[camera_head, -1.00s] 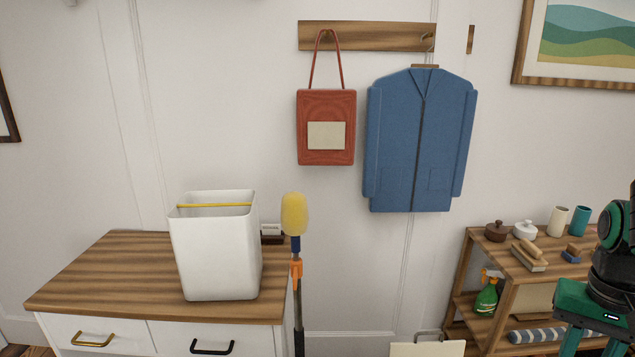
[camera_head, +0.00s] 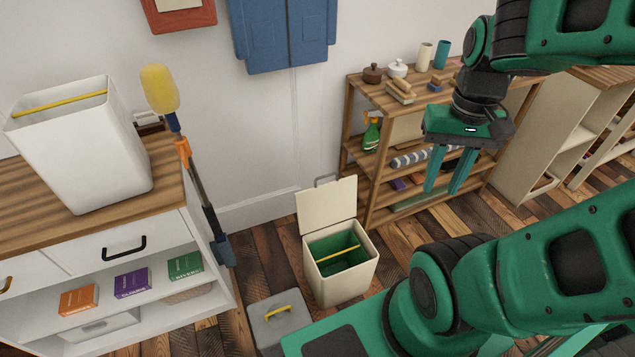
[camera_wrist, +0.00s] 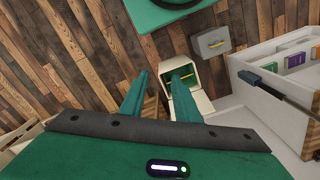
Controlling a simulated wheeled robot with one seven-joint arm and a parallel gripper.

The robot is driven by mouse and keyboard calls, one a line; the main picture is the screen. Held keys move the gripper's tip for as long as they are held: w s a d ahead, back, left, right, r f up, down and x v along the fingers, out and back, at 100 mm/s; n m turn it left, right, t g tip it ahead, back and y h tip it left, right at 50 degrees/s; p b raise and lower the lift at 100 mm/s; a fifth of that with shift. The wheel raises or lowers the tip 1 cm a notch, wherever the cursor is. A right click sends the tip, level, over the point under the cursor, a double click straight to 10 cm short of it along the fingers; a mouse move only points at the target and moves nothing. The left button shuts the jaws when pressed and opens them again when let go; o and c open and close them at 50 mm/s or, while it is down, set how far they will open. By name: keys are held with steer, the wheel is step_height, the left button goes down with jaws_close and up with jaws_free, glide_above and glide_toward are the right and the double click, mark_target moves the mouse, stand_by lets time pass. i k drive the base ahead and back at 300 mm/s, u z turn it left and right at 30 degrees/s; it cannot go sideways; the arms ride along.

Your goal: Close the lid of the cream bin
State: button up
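The cream bin (camera_head: 341,281) stands on the wooden floor, left of the shelf. Its lid (camera_head: 327,206) is open, tilted up at the back with a grey handle on top. The inside is green with a yellow bar across it. In the wrist view the bin (camera_wrist: 198,100) shows beyond the fingers, partly behind the right one. My gripper (camera_head: 449,188) is open and empty, fingers pointing down, right of the bin and apart from it, in front of the shelf. Both fingers also show in the wrist view (camera_wrist: 160,98).
A grey box (camera_head: 279,319) with a yellow handle stands on the floor left of the bin. A white cabinet (camera_head: 128,240) with a white bin (camera_head: 85,150) and a yellow duster (camera_head: 160,88) are at left. A wooden shelf (camera_head: 357,120) stands behind my gripper.

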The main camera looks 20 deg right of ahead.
mark_target(327, 204)
steer(key=k, duration=1.25)
steer(key=z, duration=0.5)
steer(key=i, duration=1.75)
steer(key=u, duration=0.45)
